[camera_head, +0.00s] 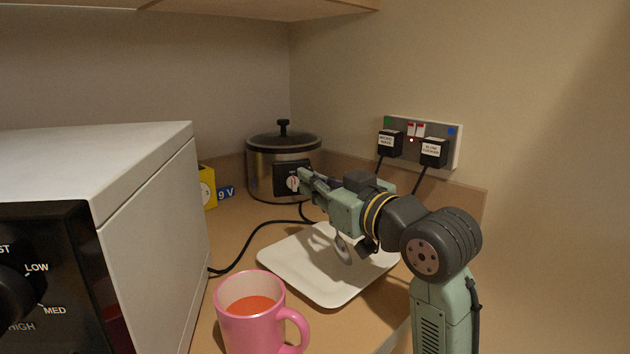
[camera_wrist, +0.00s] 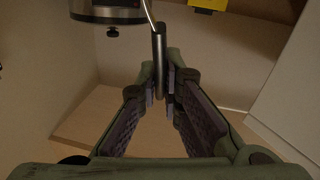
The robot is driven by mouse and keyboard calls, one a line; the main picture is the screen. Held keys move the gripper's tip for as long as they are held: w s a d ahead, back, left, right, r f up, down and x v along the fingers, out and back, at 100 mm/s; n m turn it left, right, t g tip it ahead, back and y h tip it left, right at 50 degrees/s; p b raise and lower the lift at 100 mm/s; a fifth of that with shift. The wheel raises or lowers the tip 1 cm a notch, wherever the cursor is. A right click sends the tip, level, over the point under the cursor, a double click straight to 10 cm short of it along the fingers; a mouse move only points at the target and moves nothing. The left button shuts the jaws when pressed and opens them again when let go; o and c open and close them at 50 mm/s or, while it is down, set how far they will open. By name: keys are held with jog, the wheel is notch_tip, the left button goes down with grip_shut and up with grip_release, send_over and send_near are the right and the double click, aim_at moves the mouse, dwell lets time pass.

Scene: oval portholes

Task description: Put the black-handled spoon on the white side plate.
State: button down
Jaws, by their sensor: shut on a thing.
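My gripper (camera_head: 312,183) is over the far part of the white side plate (camera_head: 300,268), a rounded square plate on the counter. In the wrist view my gripper (camera_wrist: 162,90) is shut on the black handle of the black-handled spoon (camera_wrist: 159,58). The thin metal neck leaves the top of that view, so the bowl is out of sight there.
A pink mug (camera_head: 251,325) with reddish contents stands in front of the plate. A slow cooker (camera_head: 282,165) stands behind, with a black cable (camera_head: 245,250) crossing the counter. A microwave (camera_head: 150,230) fills the left. A yellow box (camera_head: 208,187) and wall sockets (camera_head: 420,140) are behind.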

jog(key=shift+f, duration=0.2)
jog(key=c, duration=1.8)
grip_release()
jog(key=shift+o, duration=0.2)
jog(key=shift+r, duration=0.15)
jog(key=shift+s+d, duration=0.1)
jog(key=shift+s, duration=0.05)
jog(key=b+v, duration=0.2)
jog(key=v, duration=0.9)
jog(key=shift+s+d, duration=0.15)
jog(key=shift+s, duration=0.1)
